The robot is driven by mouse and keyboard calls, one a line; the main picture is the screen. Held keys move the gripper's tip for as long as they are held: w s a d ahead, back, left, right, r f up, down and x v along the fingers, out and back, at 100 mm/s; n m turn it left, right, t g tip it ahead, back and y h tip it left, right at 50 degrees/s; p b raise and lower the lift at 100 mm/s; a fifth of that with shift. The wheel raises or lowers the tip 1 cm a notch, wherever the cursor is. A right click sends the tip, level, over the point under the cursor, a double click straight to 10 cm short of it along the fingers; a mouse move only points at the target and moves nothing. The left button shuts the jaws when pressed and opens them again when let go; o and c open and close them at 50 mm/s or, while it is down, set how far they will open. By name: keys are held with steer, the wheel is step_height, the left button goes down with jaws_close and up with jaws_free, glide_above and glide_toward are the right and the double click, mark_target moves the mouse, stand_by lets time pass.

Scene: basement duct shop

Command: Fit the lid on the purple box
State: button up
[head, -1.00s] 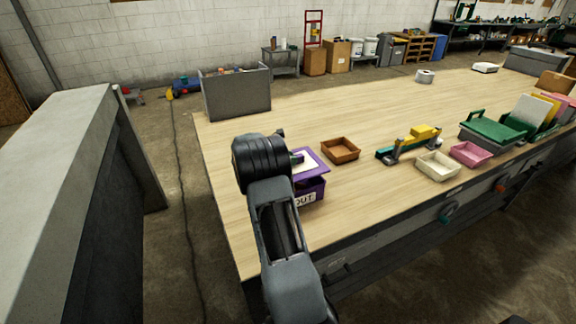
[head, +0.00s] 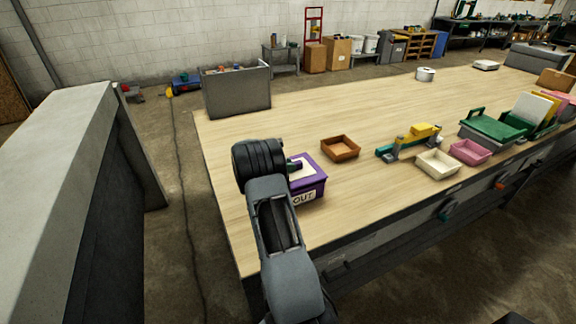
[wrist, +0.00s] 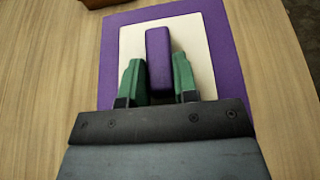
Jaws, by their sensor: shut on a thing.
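The purple box (head: 313,189) stands on the bench near its left front corner, with a white label reading "OUT" on its front. The purple lid (head: 313,166), with a pale panel on top, sits over the box and looks level. In the wrist view the lid (wrist: 232,70) shows from above with its raised purple handle (wrist: 158,55). My gripper (wrist: 159,78) has its green fingers on both sides of that handle, shut on it. My arm hides the box's left part in the head view. The wrist view does not show the rim under the lid.
A brown tray (head: 341,148) lies just right of the box. Further right are a green and yellow tool (head: 410,142), a cream tray (head: 437,163) and a pink tray (head: 470,152). A grey bin (head: 237,91) stands at the back left. Bare bench lies behind the box.

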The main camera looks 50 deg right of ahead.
steer(key=shift+f, duration=0.25)
steer(key=o, duration=1)
